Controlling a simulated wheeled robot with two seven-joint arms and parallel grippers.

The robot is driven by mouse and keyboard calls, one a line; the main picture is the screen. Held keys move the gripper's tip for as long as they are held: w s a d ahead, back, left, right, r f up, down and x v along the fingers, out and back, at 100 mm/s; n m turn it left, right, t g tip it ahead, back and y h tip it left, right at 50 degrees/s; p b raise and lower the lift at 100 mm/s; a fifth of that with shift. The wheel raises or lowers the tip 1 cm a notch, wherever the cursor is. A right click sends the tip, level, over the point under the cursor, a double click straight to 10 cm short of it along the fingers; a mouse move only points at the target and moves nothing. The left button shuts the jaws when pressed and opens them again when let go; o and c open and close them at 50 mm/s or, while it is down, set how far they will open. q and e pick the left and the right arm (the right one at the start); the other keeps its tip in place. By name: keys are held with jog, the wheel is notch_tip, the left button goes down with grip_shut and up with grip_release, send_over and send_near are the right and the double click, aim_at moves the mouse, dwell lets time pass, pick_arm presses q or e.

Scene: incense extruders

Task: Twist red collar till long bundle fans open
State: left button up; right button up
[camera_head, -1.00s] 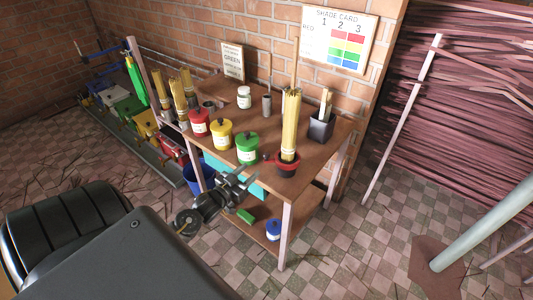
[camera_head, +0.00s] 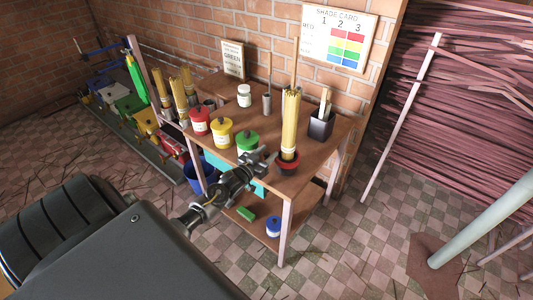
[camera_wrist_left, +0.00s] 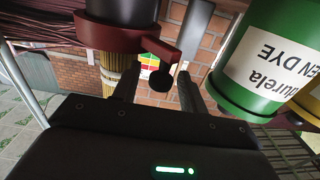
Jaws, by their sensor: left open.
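The long bundle (camera_head: 290,120) of tan sticks stands upright and tight in a dark cup at the table's front right. The red collar (camera_head: 288,157) sits around its lower end. My left gripper (camera_head: 268,155) is open just left of the collar. In the wrist view its fingers (camera_wrist_left: 158,90) lie either side of the knob; I cannot tell whether they touch it. My right gripper is not in view.
A green dye pot (camera_head: 247,142) stands close left of my gripper, with yellow (camera_head: 220,133) and red (camera_head: 200,122) pots beyond. A black holder (camera_head: 321,125) stands right of the bundle. A blue pot (camera_head: 273,228) is on the lower shelf (camera_head: 290,217).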

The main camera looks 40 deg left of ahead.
pick_arm(q)
grip_shut()
dwell(0.3)
